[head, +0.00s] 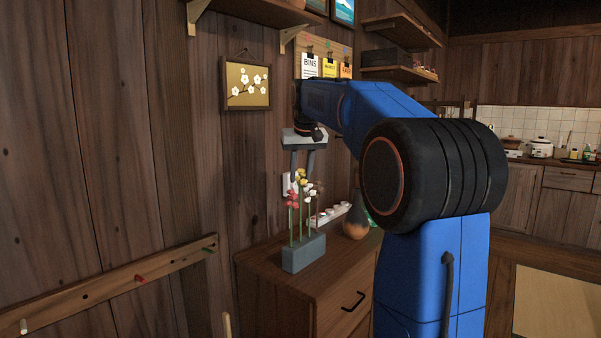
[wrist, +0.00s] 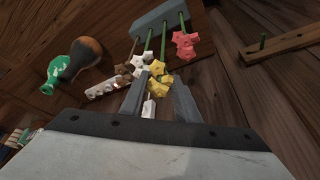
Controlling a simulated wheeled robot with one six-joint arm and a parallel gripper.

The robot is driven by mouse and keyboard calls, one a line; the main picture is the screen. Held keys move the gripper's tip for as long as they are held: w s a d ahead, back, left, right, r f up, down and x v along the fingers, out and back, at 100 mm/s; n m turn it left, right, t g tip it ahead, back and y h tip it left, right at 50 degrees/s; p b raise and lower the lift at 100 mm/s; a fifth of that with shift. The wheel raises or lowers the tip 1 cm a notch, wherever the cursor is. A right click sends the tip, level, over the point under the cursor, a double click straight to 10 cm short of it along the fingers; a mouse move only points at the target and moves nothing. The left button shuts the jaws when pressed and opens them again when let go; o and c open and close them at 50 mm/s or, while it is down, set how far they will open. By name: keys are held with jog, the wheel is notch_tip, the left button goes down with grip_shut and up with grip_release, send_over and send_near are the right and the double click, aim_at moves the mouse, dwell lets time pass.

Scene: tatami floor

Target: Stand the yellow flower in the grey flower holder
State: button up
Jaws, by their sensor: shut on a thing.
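The grey flower holder (head: 303,253) is a block on the wooden cabinet's top; in the wrist view it lies at the top (wrist: 150,22). My gripper (head: 303,174) points down above it, shut on the yellow flower (head: 302,182). In the wrist view the yellow blossoms (wrist: 158,70) sit at the fingertips of my gripper (wrist: 160,92). The yellow flower's green stem runs down to the holder; whether its foot is inside a hole I cannot tell. A red-pink flower (head: 292,198) and a white flower (head: 311,192) stand upright beside it, their stems reaching the holder.
A dark orange-bottomed vase (head: 356,227) stands right of the holder, with a white power strip (head: 330,214) behind. A wooden peg rail (head: 110,288) is on the left wall. A shelf and a framed blossom picture (head: 246,85) are above. The cabinet's front top (head: 268,263) is clear.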

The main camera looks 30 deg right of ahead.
jog(key=shift+f, duration=0.4)
jog(key=o, duration=1.1)
jog(key=shift+f, duration=0.1)
jog(key=v, duration=1.7)
jog(key=shift+r, duration=0.3)
jog(key=s+a+f+n, duration=0.1)
jog(key=s+a+f, duration=0.4)
jog(key=s+f, duration=0.6)
jog(key=s+a+f+n+y, duration=0.1)
jog(key=s+a+f, duration=0.5)
jog(key=s+f, duration=0.5)
jog(key=s+a+f+n, duration=0.1)
jog(key=s+a+f, duration=0.4)
jog(key=s+f, duration=0.6)
jog(key=shift+s+a+f+n, duration=0.1)
jog(key=shift+f+n, duration=0.05)
jog(key=shift+f, duration=2.45)
jog(key=shift+s+a+f+n, duration=0.1)
jog(key=shift+a+f+n, duration=0.05)
jog(key=shift+f, duration=2.45)
